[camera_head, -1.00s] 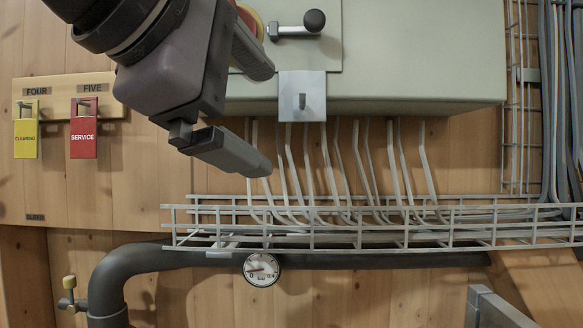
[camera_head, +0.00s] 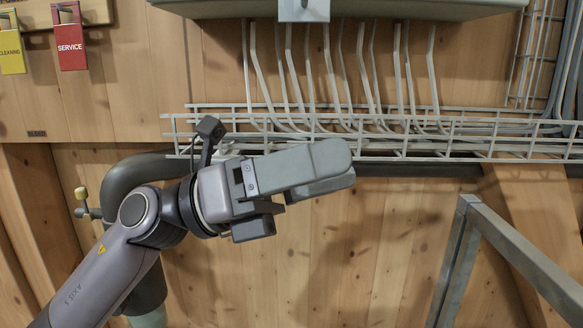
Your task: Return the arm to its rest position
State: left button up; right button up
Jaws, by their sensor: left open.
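My left gripper (camera_head: 335,177) is in the middle of the head view, on the arm that comes in from the lower left. Its grey fingers point right, and one finger partly covers the other. It is open, and nothing shows between its fingers. It is in front of the wooden wall, with its upper edge overlapping the lower part of the wire cable tray (camera_head: 470,139). The arm hides part of the dark pipe (camera_head: 137,178) and the middle of the wall. My right gripper is not in view.
A red SERVICE tag (camera_head: 70,42) and a yellow CLEANING tag (camera_head: 11,50) hang at the upper left. A grey cabinet (camera_head: 420,8) with cables below it is at the top. A small valve (camera_head: 84,204) is at the left. A grey metal frame (camera_head: 510,250) stands at the lower right.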

pick_arm(q)
jog(key=w+a+f+m+t+y+p, duration=0.1)
jog(key=w+a+f+m+t+y, duration=0.3)
jog(key=f+m+t, duration=0.6)
jog(key=w+a+f+m+t+y, duration=0.2)
jog(key=a+f+m+t+y, duration=0.35)
jog(key=m, duration=0.85)
jog(key=w+a+f+m+t+y+p, duration=0.1)
jog(key=w+a+f+m+t+y, duration=0.15)
jog(key=a+f+m+t, duration=0.6)
jog(key=s+a+f+n+g+y, duration=0.1)
jog(key=s+f+g, duration=0.3)
jog(key=f, duration=0.5)
jog(key=s+a+f+n+g+y, duration=0.2)
jog(key=s+f+n+g+y, duration=0.1)
jog(key=s+f, duration=0.5)
jog(key=s+a+f+n+g+y, duration=0.2)
jog(key=s+f, duration=0.4)
jog(key=f, duration=0.4)
jog(key=n+g+y, duration=0.1)
jog(key=g, duration=0.1)
jog(key=shift+s+f+g+y+p, duration=0.25)
jog(key=shift+s+g+y+p, duration=0.05)
jog(key=shift+g+p, duration=0.1)
jog(key=shift+a, duration=0.1)
